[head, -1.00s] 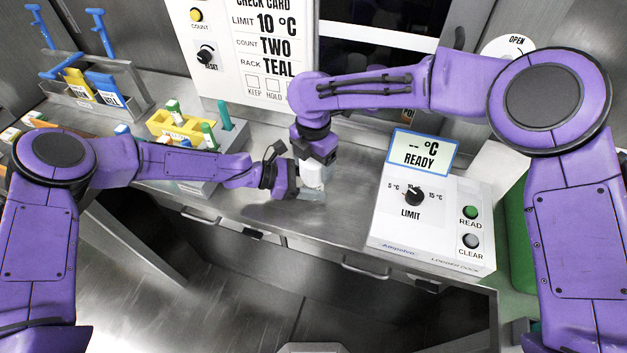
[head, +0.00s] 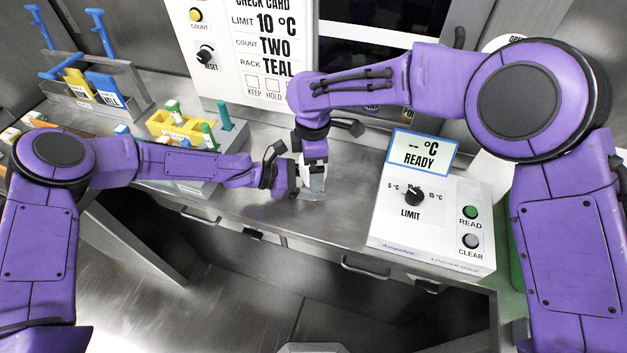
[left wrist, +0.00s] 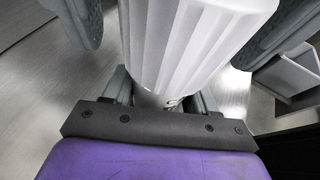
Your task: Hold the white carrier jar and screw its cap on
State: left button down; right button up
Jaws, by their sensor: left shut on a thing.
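The white carrier jar (left wrist: 155,99) is upright in my left gripper, and mostly hidden by it and the cap. The white ribbed cap (left wrist: 190,42) is on top of the jar in the left wrist view. I cannot tell how far it is threaded. My left gripper (head: 303,190) is shut on the jar low over the bench. My right gripper (head: 315,183) points down from above at the cap. Its grey fingers (left wrist: 84,22) stand on either side of the cap, with a visible gap on the left, so it looks open.
A rack with green-capped tubes (head: 185,130) is behind my left forearm. A check card panel (head: 245,45) stands at the back.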

notch_tip(320, 180, up, 12)
jog(key=shift+r, duration=0.1)
pick_arm(q)
jog(key=shift+c, duration=1.2)
grip_release()
jog(key=b+v, duration=0.1)
jog(key=v, duration=0.9)
jog(key=shift+a+r+b, duration=0.1)
jog(key=shift+a+b, duration=0.2)
pick_arm(e)
jog(key=shift+f, duration=0.85)
pick_arm(q)
jog(key=shift+r, duration=0.1)
pick_arm(e)
jog(key=shift+r, duration=0.1)
